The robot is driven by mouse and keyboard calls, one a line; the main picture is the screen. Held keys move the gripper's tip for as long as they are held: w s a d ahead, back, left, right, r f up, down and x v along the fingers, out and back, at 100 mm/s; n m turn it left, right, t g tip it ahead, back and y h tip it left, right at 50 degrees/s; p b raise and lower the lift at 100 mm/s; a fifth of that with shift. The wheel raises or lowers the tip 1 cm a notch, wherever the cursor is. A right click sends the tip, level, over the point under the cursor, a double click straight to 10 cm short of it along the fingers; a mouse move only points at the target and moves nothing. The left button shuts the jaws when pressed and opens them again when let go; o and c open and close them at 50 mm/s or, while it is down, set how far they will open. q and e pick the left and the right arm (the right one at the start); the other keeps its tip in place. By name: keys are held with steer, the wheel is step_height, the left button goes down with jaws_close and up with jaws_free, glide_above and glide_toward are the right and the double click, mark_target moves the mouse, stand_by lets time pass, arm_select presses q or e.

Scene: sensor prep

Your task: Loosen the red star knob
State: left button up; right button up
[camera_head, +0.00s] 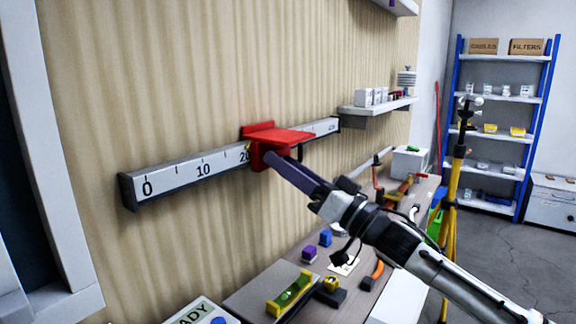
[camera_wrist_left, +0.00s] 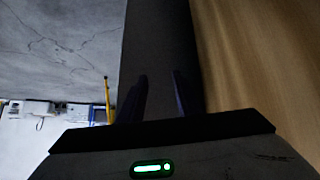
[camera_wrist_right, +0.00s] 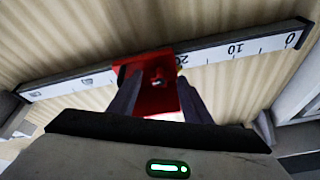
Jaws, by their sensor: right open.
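A red carriage (camera_head: 277,137) sits on a white scale rail (camera_head: 185,170) fixed to the wall, near the 20 mark. It also shows in the right wrist view (camera_wrist_right: 158,100), with a small shiny dark part in its face. I cannot make out a star-shaped knob. My right gripper (camera_head: 270,158) is at the carriage's near side. In the right wrist view its fingers are apart, one on each side of the red part; I cannot tell whether they touch it. My left gripper (camera_wrist_left: 160,77) shows only in its wrist view, with parted fingers and nothing seen between them.
A bench (camera_head: 250,298) below the rail holds a yellow-green level (camera_head: 289,294), a blue block (camera_head: 325,237), a purple block (camera_head: 309,253) and several tools. A wall shelf (camera_head: 378,106) is right of the rail. A yellow tripod (camera_head: 452,200) and a blue rack (camera_head: 541,130) stand farther back.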

arm_select(q)
steer(key=shift+w+r, duration=0.1)
steer(key=shift+w, duration=0.15)
arm_select(e)
steer(key=shift+c, duration=0.4)
steer(key=c, duration=0.9)
arm_select(q)
steer(key=shift+w+r, duration=0.1)
steer(key=shift+r, duration=0.1)
arm_select(e)
steer(key=shift+c, duration=0.2)
